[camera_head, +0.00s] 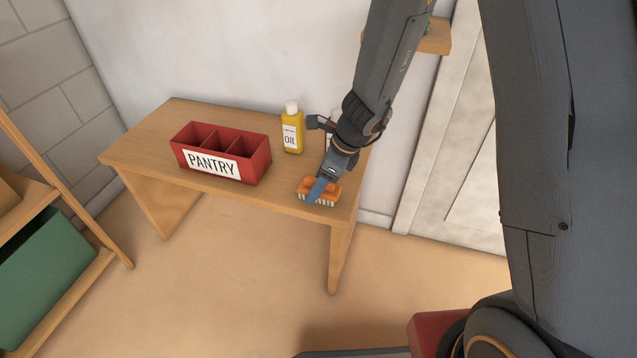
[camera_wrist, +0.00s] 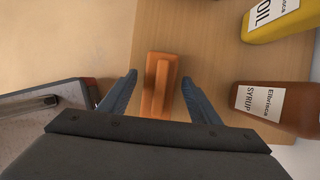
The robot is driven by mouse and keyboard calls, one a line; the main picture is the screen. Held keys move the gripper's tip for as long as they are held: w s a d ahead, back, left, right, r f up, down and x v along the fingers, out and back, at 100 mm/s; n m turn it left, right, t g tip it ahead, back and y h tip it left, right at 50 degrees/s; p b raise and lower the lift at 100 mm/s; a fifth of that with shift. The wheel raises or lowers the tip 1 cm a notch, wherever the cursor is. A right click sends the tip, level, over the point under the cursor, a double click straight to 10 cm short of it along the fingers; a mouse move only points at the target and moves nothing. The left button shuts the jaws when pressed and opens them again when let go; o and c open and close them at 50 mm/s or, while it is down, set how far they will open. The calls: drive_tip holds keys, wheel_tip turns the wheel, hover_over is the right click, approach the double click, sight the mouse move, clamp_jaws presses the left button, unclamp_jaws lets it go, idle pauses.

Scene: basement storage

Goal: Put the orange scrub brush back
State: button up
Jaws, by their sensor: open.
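The orange scrub brush (camera_head: 326,191) sits on the right front part of the wooden table, bristles down. My gripper (camera_head: 316,190) is right above it, pointing down, and partly hides it. In the wrist view the brush (camera_wrist: 161,84) lies between the two blue fingers of my gripper (camera_wrist: 158,88), with a gap on each side. The fingers are open and hold nothing.
A red PANTRY box (camera_head: 261,165) with compartments stands on the table (camera_head: 140,150). A yellow oil bottle (camera_head: 292,132) and a brown syrup bottle (camera_wrist: 270,107) stand behind the brush. A wooden shelf (camera_head: 435,38) is on the wall; a green bin (camera_head: 50,265) sits at left.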

drive_tip(key=shift+r, duration=0.1)
drive_tip(key=p+v, duration=0.5)
drive_tip(key=v, duration=0.7)
drive_tip(key=s+d+r+n+h, duration=0.2)
drive_tip(key=s+r+n, duration=0.5)
drive_tip(key=s+n, duration=0.3)
drive_tip(key=s+d+r+n+g+h, duration=0.1)
drive_tip(key=s+d+r+n, duration=0.1)
drive_tip(key=s+r+n, duration=0.5)
drive_tip(key=s+n, duration=0.4)
drive_tip(key=n, duration=0.3)
drive_tip(key=shift+d+r+g+h, duration=0.2)
drive_tip(key=shift+d+g+h, duration=0.1)
drive_tip(key=shift+h, duration=0.1)
drive_tip(key=d+r+m+p, duration=0.2)
drive_tip(key=d+r+p, duration=0.5)
drive_tip(key=p, duration=0.7)
drive_tip(key=shift+d+h, duration=0.3)
drive_tip(key=shift+d, duration=0.2)
